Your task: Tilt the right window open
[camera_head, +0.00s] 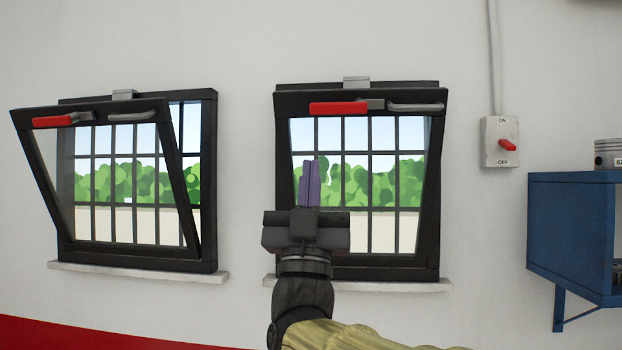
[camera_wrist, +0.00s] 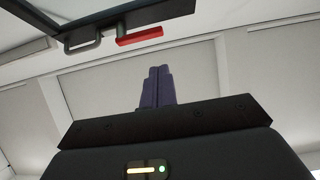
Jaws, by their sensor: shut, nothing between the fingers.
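The right window (camera_head: 285,180) has a black sash whose top leans out from the wall, so it stands tilted open. Its top rail carries a red lever (camera_head: 338,108), lying level, and a grey pull handle (camera_head: 415,107). In the wrist view the red lever (camera_wrist: 140,36) and grey handle (camera_wrist: 84,43) show at the upper left. My gripper (camera_head: 310,168) is shut and empty, with purple fingers pointing up. In the head view it appears in front of the sash, below the red lever and apart from it. The fingers also show in the wrist view (camera_wrist: 158,72).
The left window (camera_head: 187,190) is also tilted open, with its own red lever (camera_head: 62,121). A switch box (camera_head: 500,142) is on the wall to the right. A blue wall cabinet (camera_head: 570,235) juts out at the far right. Light sills (camera_head: 140,271) run below the windows.

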